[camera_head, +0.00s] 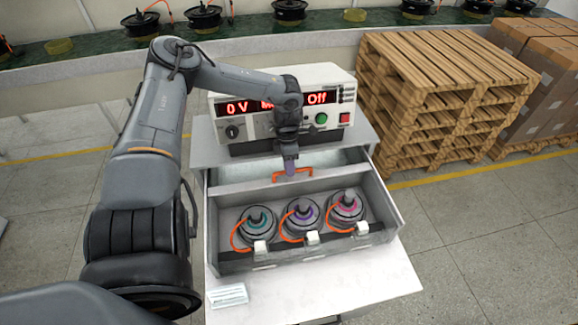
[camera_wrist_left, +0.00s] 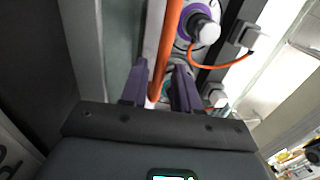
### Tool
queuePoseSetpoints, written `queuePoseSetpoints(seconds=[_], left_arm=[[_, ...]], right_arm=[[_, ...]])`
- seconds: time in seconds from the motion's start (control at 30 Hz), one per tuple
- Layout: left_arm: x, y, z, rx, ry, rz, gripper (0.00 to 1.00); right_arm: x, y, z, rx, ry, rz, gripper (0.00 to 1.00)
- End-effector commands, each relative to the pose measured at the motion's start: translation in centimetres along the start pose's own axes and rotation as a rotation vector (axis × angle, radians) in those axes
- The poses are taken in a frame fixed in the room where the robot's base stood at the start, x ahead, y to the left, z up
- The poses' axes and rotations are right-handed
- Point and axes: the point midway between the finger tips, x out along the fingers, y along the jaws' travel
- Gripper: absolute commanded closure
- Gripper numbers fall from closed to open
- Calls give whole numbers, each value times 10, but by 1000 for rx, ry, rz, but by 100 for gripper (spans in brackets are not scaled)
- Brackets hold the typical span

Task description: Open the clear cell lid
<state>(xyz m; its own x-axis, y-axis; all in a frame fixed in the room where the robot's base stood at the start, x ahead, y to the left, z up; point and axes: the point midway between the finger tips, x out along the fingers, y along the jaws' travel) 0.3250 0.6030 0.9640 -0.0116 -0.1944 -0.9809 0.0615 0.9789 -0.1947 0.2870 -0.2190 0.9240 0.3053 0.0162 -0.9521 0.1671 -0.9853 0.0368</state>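The grey cell box (camera_head: 384,205) stands on the white table, with three hub motors (camera_head: 302,215) inside. An orange handle (camera_head: 308,174) rises at the box's back edge. I cannot make out the clear lid's pane well enough to tell its position. My left gripper (camera_head: 290,170) points down at the handle's middle. In the left wrist view, the orange handle bar (camera_wrist_left: 168,45) runs between the purple fingers of my left gripper (camera_wrist_left: 160,85). The bar lies close to the left finger, and a gap shows towards the right finger. My right gripper is not in view.
A power supply (camera_head: 335,85) reading "0 V" and "Off" stands behind the box. Stacked wooden pallets (camera_head: 440,90) and cardboard boxes (camera_head: 545,80) are at the right. A small label card (camera_head: 227,295) lies on the table's front left.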

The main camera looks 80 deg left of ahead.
Motion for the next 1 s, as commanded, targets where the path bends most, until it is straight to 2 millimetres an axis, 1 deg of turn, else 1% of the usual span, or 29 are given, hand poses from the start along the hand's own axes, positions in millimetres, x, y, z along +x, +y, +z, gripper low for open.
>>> queuePoseSetpoints(seconds=[0.33,0.47,0.57,0.63,0.9,1.0], left_arm=[[-1,0,0,0,0,0,60],[-9,0,1,1,-1,2,60],[-21,0,1,2,-1,2,60],[-33,0,1,2,-2,4,60],[-77,0,0,1,-1,3,60],[-90,0,0,0,0,1,60]], right_arm=[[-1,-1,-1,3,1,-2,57],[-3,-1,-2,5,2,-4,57],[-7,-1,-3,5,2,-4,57],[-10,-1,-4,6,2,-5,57],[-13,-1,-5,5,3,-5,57],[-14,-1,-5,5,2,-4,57]])
